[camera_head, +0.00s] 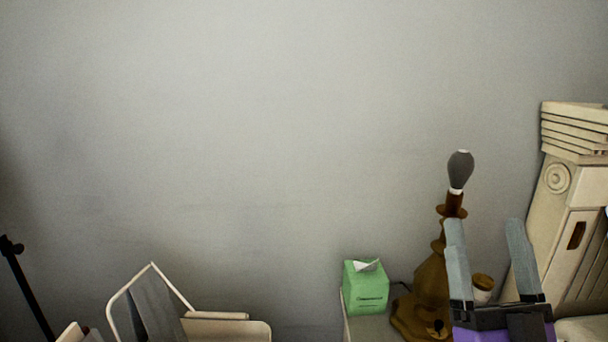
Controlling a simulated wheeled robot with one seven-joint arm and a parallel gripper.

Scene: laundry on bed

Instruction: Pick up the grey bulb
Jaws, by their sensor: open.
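The grey bulb (460,170) sits upright on top of a brown lamp base (432,285), at the right of the head view. A pale collar shows at the bulb's lower end. My gripper (485,238) is in the lower right, with its two grey-blue fingers pointing up and spread wide apart. Nothing is between the fingers except the view of the wall and a small jar behind them. In the picture the fingertips are below and to the right of the bulb, and the left finger overlaps the lamp's stem. I cannot tell the depth between them.
A green tissue box (366,288) stands left of the lamp on a pale surface (372,328). A small jar with a brown lid (483,287) is behind my gripper. A cream carved cabinet (565,210) stands at the right. A white-framed chair (150,305) is lower left. The wall above is bare.

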